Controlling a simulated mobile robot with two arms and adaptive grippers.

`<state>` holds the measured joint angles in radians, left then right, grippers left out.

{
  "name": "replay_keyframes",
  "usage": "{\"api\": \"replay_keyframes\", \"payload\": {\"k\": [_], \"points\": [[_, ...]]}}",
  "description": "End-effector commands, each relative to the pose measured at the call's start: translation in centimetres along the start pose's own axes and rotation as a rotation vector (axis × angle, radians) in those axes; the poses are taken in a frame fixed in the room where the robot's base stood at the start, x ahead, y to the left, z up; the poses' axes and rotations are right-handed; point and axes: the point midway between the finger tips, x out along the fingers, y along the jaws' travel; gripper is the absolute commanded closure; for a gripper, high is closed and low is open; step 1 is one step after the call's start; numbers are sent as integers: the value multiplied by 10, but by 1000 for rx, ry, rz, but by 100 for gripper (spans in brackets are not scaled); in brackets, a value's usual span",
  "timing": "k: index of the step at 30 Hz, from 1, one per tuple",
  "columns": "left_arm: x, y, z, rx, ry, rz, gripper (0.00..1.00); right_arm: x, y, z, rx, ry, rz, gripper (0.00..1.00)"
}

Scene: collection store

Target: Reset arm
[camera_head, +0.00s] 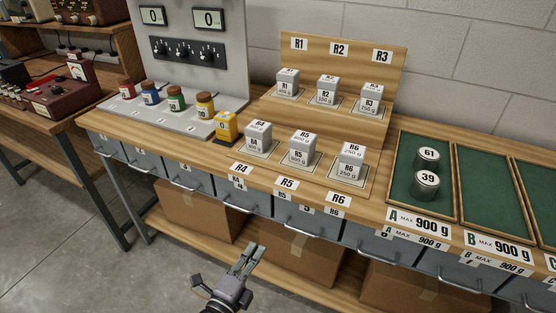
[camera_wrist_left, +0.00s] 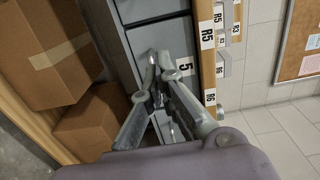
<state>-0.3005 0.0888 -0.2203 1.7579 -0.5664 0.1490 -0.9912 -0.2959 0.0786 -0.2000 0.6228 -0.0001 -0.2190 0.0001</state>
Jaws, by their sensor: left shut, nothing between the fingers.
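My left gripper (camera_head: 245,261) hangs in front of the workbench, below its front edge and over the floor side. Its two fingers are together with nothing between them. In the left wrist view the gripper (camera_wrist_left: 155,90) points toward the grey drawer fronts (camera_wrist_left: 158,45). It appears apart from them. My right gripper is in neither view.
The bench holds weight blocks R1 to R6 on a stepped wooden stand (camera_head: 330,55), coloured jars, and a yellow block (camera_head: 226,127). Green tray A (camera_head: 403,180) holds two metal cylinders marked 61 and 39. Drawer handles stick out; cardboard boxes (camera_head: 200,212) sit below. Floor at left is clear.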

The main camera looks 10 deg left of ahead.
Motion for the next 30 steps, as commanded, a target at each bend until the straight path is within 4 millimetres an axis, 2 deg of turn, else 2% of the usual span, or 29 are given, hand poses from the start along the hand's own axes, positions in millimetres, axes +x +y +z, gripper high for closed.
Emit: {"api": "replay_keyframes", "payload": {"k": [4, 7, 8, 11, 12, 14, 15, 17, 18, 20, 21, 25, 27, 30], "points": [[-1, 10, 1, -23, -5, 23, 100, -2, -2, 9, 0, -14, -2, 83], [-8, 45, 5, -112, -27, 103, 100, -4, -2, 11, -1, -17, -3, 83], [-11, 61, 6, -152, -39, 140, 100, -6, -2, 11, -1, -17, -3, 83], [-33, 126, 12, -324, -102, 287, 100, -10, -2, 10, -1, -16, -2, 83], [-46, 154, 14, -399, -138, 352, 100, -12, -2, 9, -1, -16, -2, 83], [-68, 195, 16, -511, -199, 445, 100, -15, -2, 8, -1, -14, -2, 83], [-85, 221, 16, -583, -245, 505, 100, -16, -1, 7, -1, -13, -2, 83], [-114, 257, 17, -687, -321, 591, 100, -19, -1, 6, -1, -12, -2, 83], [-135, 280, 17, -754, -376, 646, 100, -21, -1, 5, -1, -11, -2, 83], [-169, 311, 16, -849, -467, 725, 100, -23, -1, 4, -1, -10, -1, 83], [-193, 330, 14, -909, -532, 776, 100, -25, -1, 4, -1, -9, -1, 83], [-277, 381, 8, -1085, -764, 918, 100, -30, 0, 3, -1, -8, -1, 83], [-320, 399, 4, -1160, -888, 974, 100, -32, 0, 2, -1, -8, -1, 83], [-372, 415, -2, -1236, -1044, 1031, 100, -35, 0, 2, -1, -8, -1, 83]]}}
